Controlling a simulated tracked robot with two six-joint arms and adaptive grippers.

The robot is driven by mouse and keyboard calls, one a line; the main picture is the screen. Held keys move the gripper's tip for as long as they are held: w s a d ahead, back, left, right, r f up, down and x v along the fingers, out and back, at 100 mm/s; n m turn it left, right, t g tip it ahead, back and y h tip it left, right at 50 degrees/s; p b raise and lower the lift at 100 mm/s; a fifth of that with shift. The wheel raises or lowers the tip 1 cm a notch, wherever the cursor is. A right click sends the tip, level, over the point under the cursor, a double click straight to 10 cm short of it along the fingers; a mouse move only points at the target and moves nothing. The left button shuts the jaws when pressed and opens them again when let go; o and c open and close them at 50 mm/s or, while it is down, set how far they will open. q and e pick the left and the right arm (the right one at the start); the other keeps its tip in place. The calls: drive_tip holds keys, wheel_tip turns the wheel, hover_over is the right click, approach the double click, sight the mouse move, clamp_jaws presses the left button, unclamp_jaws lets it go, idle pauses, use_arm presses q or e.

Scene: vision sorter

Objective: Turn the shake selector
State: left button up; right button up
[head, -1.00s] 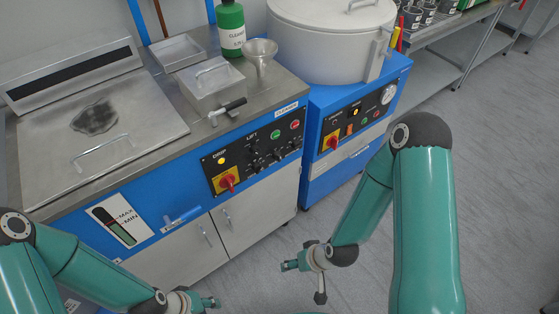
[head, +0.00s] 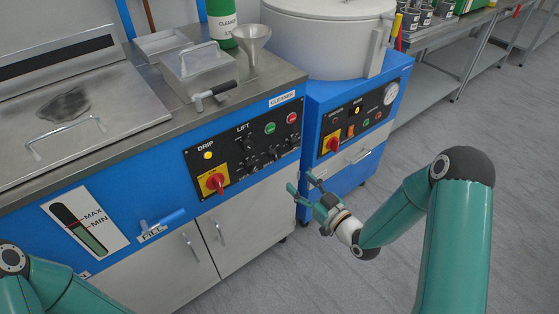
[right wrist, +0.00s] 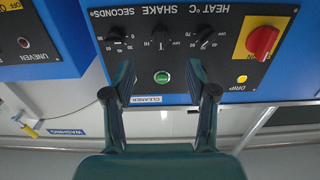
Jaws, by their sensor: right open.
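The shake selector (right wrist: 160,40) is a black knob, the middle of a row of three on the cleaner's control panel. The right wrist view shows the panel upside down. In the head view the small knob (head: 274,152) sits below a green button. My right gripper (head: 300,181) is open and empty, apart from the panel, in front of the cabinet and below the panel's right end. In the right wrist view its fingers (right wrist: 160,80) flank the green button, with the selector showing beyond them. My left gripper is out of frame; only part of that arm shows.
On the same panel are a red rotary switch (head: 215,182) and a lit yellow drip lamp (head: 207,156). A blue fill valve handle (head: 165,222) sticks out at left. A second blue machine (head: 345,130) stands at right. The grey floor (head: 440,125) is clear.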

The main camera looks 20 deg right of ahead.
sight(273, 156)
drive_tip(key=x, duration=1.1)
drive_tip(key=shift+w, duration=0.2)
drive_tip(key=shift+f, duration=0.1)
drive_tip(key=shift+c, duration=0.3)
clamp_jaws()
